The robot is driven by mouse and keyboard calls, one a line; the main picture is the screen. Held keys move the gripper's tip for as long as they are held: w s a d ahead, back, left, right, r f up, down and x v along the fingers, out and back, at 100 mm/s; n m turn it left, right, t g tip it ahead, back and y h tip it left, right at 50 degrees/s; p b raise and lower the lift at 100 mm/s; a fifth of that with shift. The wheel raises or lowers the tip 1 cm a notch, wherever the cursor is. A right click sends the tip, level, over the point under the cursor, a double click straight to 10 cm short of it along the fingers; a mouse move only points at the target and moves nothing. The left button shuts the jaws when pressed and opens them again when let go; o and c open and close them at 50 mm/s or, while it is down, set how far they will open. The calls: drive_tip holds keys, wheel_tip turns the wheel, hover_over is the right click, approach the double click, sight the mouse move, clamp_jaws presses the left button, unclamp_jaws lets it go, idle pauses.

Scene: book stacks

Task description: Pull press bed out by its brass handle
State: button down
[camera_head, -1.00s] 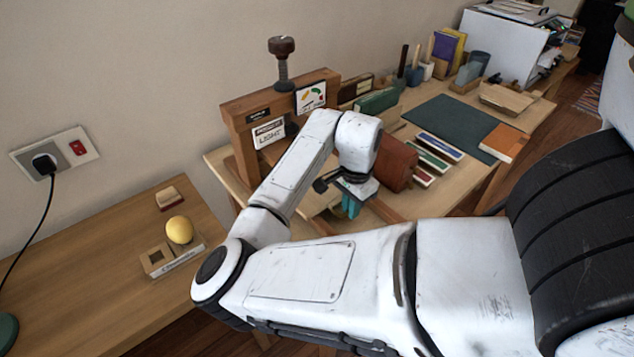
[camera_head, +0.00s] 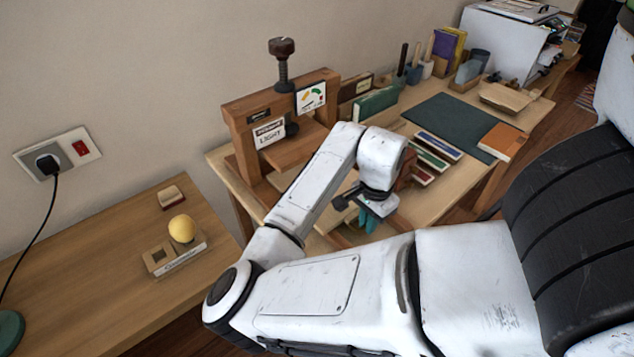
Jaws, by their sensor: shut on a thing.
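The wooden press (camera_head: 238,125), with a dark screw on top and a "LIGHT" sign, stands at the back left of the bench. Its wooden press bed (camera_head: 296,147) shows partly below the crossbar; my white arm covers its front part. My gripper (camera_head: 369,222), with teal fingers pointing down, is at the bench's near side, in front and to the right of the press. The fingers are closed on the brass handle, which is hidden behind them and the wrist. How far the bed stands out is hard to tell.
Books (camera_head: 438,145) lie beside a dark green mat (camera_head: 452,120) on the bench. A reddish-brown item shows behind my wrist. A side table (camera_head: 95,262) at the left carries a yellow ball (camera_head: 181,228) on a small stand.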

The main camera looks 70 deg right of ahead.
drive_tip(key=s+a, duration=0.4)
drive_tip(key=s, duration=0.3)
drive_tip(key=shift+a+p, duration=0.2)
drive_tip(key=shift+p, duration=0.1)
idle(0.5)
drive_tip(key=shift+s, duration=0.1)
drive_tip(key=c, duration=1.4)
unclamp_jaws()
drive_tip(key=shift+o, duration=0.2)
wheel_tip(320, 180, up, 8)
drive_tip(key=p, duration=0.7)
